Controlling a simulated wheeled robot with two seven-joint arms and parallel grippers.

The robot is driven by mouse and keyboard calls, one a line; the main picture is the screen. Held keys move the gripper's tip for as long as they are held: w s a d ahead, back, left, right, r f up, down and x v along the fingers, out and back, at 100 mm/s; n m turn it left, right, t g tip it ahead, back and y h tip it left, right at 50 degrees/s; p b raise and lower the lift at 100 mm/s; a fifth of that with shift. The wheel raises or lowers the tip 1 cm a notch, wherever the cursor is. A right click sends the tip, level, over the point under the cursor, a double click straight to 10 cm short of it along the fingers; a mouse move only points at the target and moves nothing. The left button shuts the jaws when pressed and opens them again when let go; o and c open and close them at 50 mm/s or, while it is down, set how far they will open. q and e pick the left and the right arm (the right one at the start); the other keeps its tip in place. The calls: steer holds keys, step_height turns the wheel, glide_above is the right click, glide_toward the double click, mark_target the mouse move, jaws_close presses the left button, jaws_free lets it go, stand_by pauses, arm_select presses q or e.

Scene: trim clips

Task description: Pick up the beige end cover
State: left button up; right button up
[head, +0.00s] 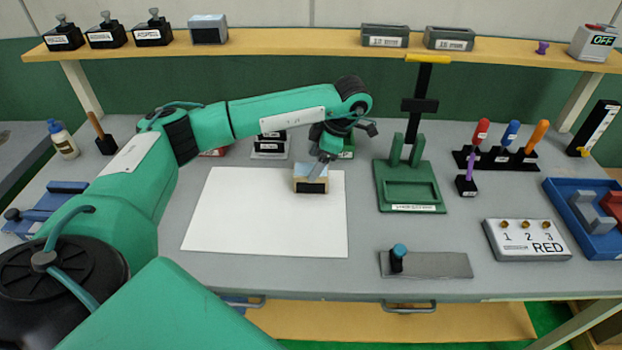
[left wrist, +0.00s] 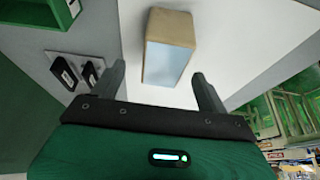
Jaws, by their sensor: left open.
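The beige end cover (head: 311,185) is a small beige block with a dark front face. It rests on the white sheet (head: 240,215), towards its right side. In the left wrist view the end cover (left wrist: 172,30) shows a beige outside and a pale blue face turned to me. My left gripper (head: 322,163) is over the cover in the head view and partly hides its top. In the left wrist view the left gripper's two fingers (left wrist: 160,82) are apart, one to each side of the near end of the cover, with nothing held between them. My right gripper is not in view.
A green fixture (head: 408,186) with upright posts stands right of the sheet. Black labelled parts (head: 270,147) sit behind the sheet. A metal plate with a blue-topped knob (head: 430,265) lies at the front. A shelf (head: 300,42) runs above the back.

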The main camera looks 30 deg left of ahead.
arm_select(q)
steer(key=shift+s+a+f, duration=0.1)
steer(key=shift+s+f, duration=0.05)
steer(key=shift+f, duration=0.4)
steer(key=p+x, duration=0.1)
steer(key=x, duration=0.2)
steer(key=shift+s+f, duration=0.2)
steer(key=shift+a+f, duration=0.1)
steer(key=shift+f, duration=0.2)
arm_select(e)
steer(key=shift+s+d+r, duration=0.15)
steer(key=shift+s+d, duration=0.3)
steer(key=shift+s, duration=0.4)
arm_select(q)
steer(key=shift+f, duration=0.2)
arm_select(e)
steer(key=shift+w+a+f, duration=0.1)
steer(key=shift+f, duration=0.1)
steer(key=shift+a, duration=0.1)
